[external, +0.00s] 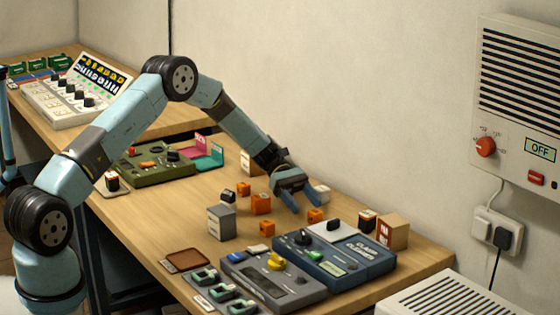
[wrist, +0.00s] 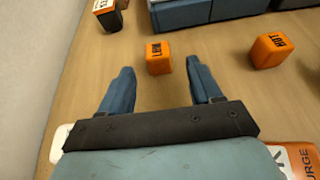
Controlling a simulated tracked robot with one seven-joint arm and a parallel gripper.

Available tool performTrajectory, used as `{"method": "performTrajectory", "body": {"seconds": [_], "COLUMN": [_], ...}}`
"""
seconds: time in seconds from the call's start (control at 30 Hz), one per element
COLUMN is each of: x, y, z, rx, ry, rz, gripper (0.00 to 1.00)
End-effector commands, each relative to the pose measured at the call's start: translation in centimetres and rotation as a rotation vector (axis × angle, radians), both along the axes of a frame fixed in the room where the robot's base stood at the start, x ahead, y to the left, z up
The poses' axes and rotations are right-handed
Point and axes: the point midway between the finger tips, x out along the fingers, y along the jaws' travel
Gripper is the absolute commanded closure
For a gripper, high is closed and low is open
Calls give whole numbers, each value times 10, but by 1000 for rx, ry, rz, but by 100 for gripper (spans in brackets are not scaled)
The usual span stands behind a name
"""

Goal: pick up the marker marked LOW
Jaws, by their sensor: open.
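A small orange block marker (wrist: 158,58) lies on the bench just ahead of my gripper (wrist: 159,70), roughly in line with the gap between the fingertips in the wrist view. Its dark lettering is upside down there and seems to read LOW. It also shows in the external view (external: 316,215), just in front of the fingers. My gripper (external: 298,204) is open and low over the bench, with nothing held.
A blue control panel (external: 345,262) stands ahead of the orange marker. A dark, orange-topped block (external: 367,222) and a tan box (external: 393,232) stand to the right. A grey box (external: 221,222) and other orange blocks (external: 261,203) stand to the left. The wall is close behind.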

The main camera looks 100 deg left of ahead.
Motion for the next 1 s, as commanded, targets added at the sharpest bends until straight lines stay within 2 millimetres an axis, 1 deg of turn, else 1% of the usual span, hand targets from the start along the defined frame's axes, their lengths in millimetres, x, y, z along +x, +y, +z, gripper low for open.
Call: {"method": "performTrajectory", "body": {"seconds": [0.17, 0.43, 0.53, 0.7, 0.77, 1.0], "x": [9, 32, 36, 36, 36, 36], "y": [-8, -32, -35, -35, -35, -35], "z": [-3, -14, -15, -16, -16, -16], "rx": [1, 0, 1, 2, 2, 2], "ry": [1, 1, 1, 1, 1, 1], "rz": [0, 0, 0, 1, 1, 1], "gripper": [36, 36, 36, 36, 41, 64]}}
